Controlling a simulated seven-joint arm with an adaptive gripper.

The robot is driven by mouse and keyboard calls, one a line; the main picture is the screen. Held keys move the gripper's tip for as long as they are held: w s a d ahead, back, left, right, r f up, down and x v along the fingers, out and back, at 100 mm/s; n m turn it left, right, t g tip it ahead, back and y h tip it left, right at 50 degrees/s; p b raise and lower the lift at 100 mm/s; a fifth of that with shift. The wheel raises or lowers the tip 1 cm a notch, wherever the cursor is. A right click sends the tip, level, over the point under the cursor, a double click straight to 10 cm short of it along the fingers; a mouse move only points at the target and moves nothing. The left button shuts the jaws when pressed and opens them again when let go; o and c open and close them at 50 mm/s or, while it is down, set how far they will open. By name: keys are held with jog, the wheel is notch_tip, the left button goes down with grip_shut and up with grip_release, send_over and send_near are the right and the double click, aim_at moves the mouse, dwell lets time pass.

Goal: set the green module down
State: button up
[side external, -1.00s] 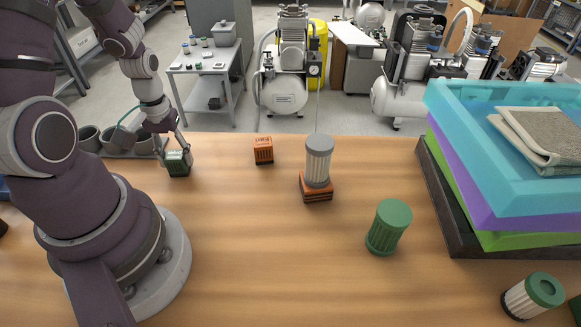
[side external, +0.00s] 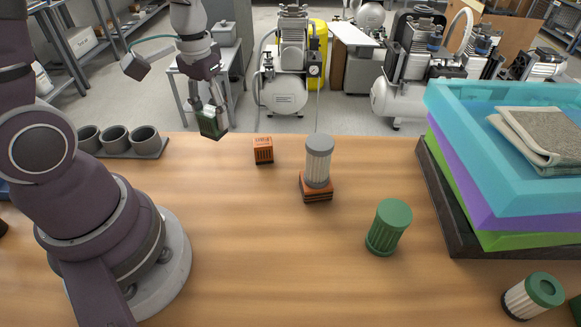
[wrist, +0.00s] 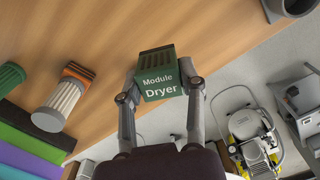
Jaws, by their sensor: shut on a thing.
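The green module (side external: 212,122) is a dark green block with a slatted top; in the wrist view (wrist: 160,84) its face reads "Module Dryer". My gripper (side external: 208,108) is shut on it, one finger on each side, and also shows in the wrist view (wrist: 160,88). In the side view the module hangs tilted near the table's far edge, left of an orange module (side external: 263,150). It appears to be raised off the wooden table (side external: 250,230).
A grey-capped filter (side external: 318,165) stands on an orange-and-dark block (side external: 316,188). A green canister (side external: 388,228) and a white-and-green filter (side external: 533,296) are at right. Stacked coloured trays (side external: 500,200) fill the right side. A rack of grey cups (side external: 145,142) is at left. The table's middle front is clear.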

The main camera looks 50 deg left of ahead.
jog(key=w+d+m, duration=0.3)
jog(key=d+m, duration=0.6)
jog(key=d, duration=0.4)
jog(key=s+d+f+m, duration=0.1)
jog(key=s+d+m, duration=0.25)
jog(key=d, duration=0.35)
jog(key=s+d+f+m, duration=0.1)
jog(key=s+d+m, duration=0.2)
jog(key=d+m, duration=0.3)
jog(key=shift+n, duration=0.45)
jog(key=f, duration=0.2)
jog(key=d+f, duration=0.1)
jog(key=f, duration=0.4)
jog(key=shift+w+d+f, duration=0.15)
jog(key=shift+d+f, duration=0.15)
jog(key=shift+f, duration=0.1)
jog(key=o, duration=1.2)
jog(key=shift+c, duration=0.2)
